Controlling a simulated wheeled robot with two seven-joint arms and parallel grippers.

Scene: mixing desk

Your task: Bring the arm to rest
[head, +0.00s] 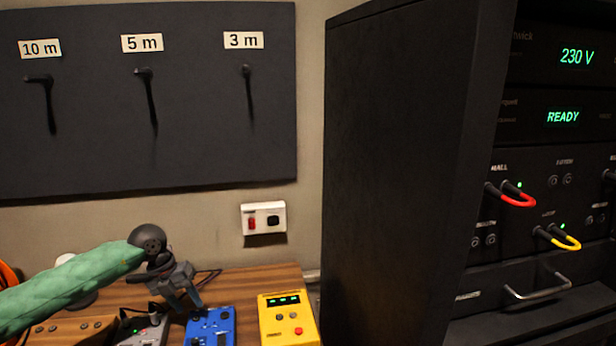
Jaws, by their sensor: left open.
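My left arm, in a green sleeve, comes in from the lower left. Its dark wrist sits over the wooden desk (240,285). My left gripper (184,302) points down and is open, with nothing seen between its fingers. My right gripper does not show.
A yellow meter (288,318) stands right of the blue box. A tall black rack (410,150) with red and yellow patch leads fills the right. A dark board (200,90) with labelled hooks hangs behind, above a wall socket (264,219). Bare desk shows behind the meter.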

